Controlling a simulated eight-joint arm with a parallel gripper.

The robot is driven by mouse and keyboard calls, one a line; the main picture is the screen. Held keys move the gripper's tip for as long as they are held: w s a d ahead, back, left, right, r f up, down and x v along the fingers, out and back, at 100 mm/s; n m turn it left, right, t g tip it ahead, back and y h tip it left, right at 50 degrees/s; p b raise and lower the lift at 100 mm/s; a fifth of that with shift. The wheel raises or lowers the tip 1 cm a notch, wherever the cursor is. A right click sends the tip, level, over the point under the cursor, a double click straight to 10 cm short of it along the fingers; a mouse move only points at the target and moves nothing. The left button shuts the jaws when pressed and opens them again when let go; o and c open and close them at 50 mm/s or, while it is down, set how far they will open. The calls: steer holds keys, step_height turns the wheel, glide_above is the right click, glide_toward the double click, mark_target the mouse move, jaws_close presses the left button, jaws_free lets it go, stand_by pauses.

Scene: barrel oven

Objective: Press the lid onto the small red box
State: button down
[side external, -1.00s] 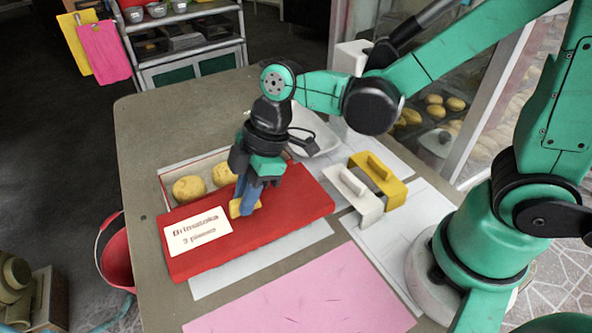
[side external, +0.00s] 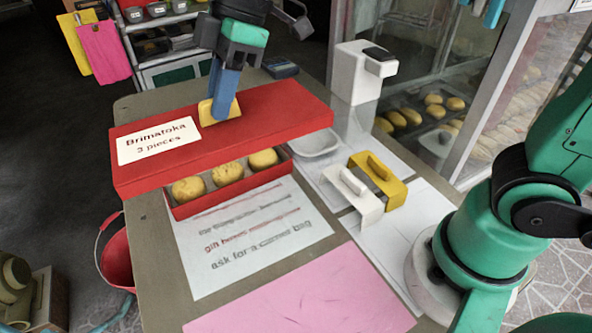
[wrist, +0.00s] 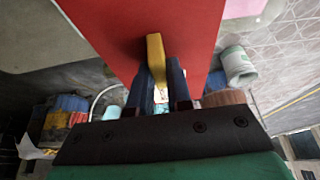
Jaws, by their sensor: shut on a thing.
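The red lid (side external: 278,112) carries a white label reading "Brimatoka 3 pieces" and a yellow grip tab (side external: 207,112). My gripper (side external: 221,105) is shut on the tab from above. The small red box (side external: 215,201) stands on the table, with three yellow buns (side external: 226,173) showing along its near side. The lid is held above the box, set toward its far side, and hides the rest of it. The wrist view shows the lid (wrist: 100,30) below the fingers and the tab (wrist: 156,58) between them.
A printed white sheet (side external: 225,262) and a pink sheet (side external: 310,300) lie nearer on the table (side external: 150,285). White (side external: 355,197) and yellow (side external: 385,178) handled pieces stand right of the box. A white dispenser-like object (side external: 358,75) stands behind, beside a glass case.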

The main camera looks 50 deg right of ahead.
steer(key=w+d+f, duration=0.5)
steer(key=w+f, duration=0.3)
steer(key=w, duration=0.2)
steer(key=shift+a+f, duration=0.1)
steer(key=shift+f, duration=3.3)
steer(key=shift+f, duration=0.9)
steer(key=shift+c, duration=0.9)
jaws_free()
step_height(320, 180, up, 7)
